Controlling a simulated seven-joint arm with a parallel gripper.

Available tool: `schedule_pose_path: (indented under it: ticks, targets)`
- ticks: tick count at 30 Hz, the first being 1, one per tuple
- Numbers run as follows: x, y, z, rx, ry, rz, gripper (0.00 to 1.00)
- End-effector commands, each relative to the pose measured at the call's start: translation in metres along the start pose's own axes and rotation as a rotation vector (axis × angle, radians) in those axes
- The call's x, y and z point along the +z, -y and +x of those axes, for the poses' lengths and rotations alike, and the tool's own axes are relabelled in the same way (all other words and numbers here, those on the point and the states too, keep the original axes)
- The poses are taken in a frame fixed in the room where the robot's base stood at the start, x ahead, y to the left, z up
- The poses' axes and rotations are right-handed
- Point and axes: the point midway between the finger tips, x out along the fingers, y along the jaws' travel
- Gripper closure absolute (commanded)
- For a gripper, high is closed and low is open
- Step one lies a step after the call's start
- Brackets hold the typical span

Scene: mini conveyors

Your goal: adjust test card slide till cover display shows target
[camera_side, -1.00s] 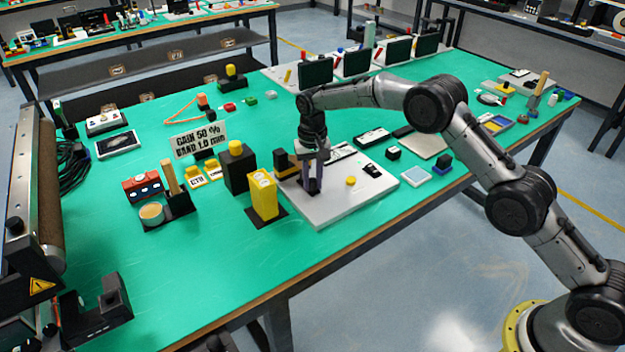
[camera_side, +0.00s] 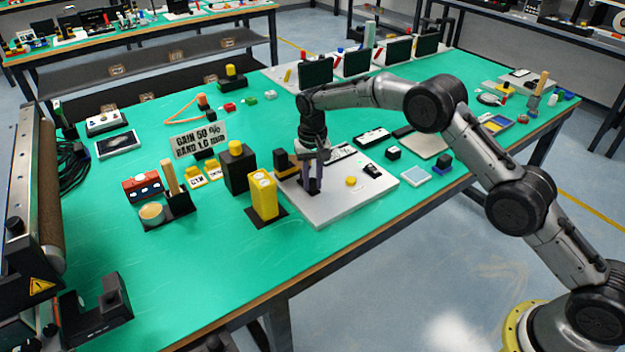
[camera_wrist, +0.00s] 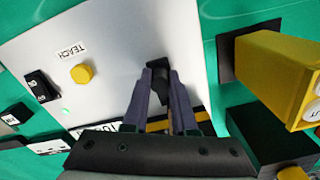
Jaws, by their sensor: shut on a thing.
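A light grey panel (camera_side: 342,205) lies on the green table, with a yellow button (camera_side: 351,181) and a black switch (camera_side: 372,170) on it. In the wrist view the panel (camera_wrist: 110,45) shows the button (camera_wrist: 82,73) beside a TEACH label. My gripper (camera_side: 313,190) points down over the panel's left part. In the wrist view my gripper (camera_wrist: 161,68) is shut on a small black slide piece (camera_wrist: 163,85), mostly hidden between the fingers. A white display strip (camera_wrist: 108,127) is partly covered by my gripper body and its reading is not legible.
A sign (camera_side: 198,140) reads GAIN 50 % and BAND 1.0 mm. A yellow block (camera_side: 263,195) and a black box with a yellow top (camera_side: 236,172) stand just left of the panel. A small green light (camera_wrist: 65,111) shows on the panel.

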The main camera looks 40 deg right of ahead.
Motion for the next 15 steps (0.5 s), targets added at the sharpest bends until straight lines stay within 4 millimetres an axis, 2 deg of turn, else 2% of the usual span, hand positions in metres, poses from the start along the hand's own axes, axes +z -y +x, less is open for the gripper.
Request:
schedule_pose_path:
  ticks: [7,15]
  targets:
    - [0.002,-0.001,-0.002,0.000,-0.001,0.001,1.00]
    - [0.020,-0.009,-0.002,0.000,-0.002,0.001,1.00]
